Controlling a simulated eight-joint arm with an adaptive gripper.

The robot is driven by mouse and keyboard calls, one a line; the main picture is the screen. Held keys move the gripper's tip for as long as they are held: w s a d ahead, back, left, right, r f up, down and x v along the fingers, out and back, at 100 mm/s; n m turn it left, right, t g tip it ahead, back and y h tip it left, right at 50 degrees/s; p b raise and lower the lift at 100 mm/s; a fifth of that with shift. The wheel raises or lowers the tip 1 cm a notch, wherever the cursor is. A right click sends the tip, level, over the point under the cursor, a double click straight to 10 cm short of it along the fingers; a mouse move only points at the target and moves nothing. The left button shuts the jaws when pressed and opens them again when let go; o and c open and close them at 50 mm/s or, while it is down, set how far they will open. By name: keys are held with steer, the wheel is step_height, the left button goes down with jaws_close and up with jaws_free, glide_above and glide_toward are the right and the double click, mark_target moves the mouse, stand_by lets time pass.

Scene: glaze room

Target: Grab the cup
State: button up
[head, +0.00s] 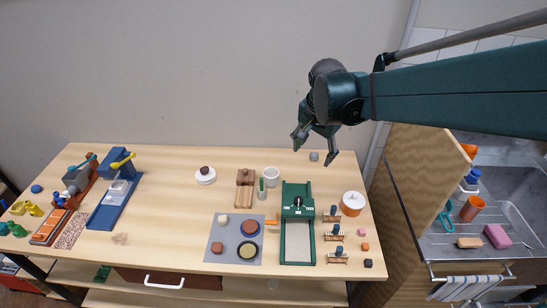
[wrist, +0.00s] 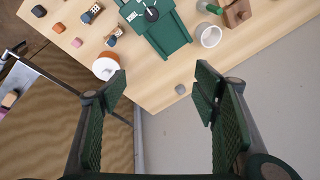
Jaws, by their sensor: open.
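A white cup (head: 271,176) stands upright on the wooden table, near its back edge. It also shows in the wrist view (wrist: 209,36), at the top right, with its open mouth visible. An orange cup-like vessel (head: 472,208) stands by the sink at the right in the head view. My gripper (head: 316,147) is above the back right of the table, pointing down, open and empty. In the wrist view its two fingers (wrist: 160,85) are spread wide, and the white cup lies beyond them, apart from both.
A small grey block (head: 314,157) lies near the gripper. A wooden block (head: 245,178) and a green bottle (head: 261,188) stand left of the white cup. A green press-like device (head: 298,225) and an orange-and-white pot (head: 352,203) are on its right. The wall is close behind.

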steer(key=w+a+f+m+g, duration=0.1)
steer(key=w+a+f+m, duration=0.2)
steer(key=w+a+f, duration=0.45)
steer(key=m+g+h+b, duration=0.1)
steer(key=m+g, duration=0.1)
steer(key=m, duration=0.1)
glide_above(271, 172)
steer(key=f, duration=1.2)
steer(key=shift+s, duration=0.35)
steer(key=shift+w+a+f, duration=0.15)
steer(key=shift+a+f, duration=0.25)
steer(key=shift+f, duration=0.2)
steer(key=shift+d+f, duration=0.15)
steer(key=shift+f, duration=1.15)
steer(key=shift+w+d+f, duration=0.1)
steer(key=shift+d+f, duration=0.05)
steer(key=shift+f, duration=1.15)
steer(key=shift+d+f, duration=0.15)
steer(key=shift+f, duration=1.1)
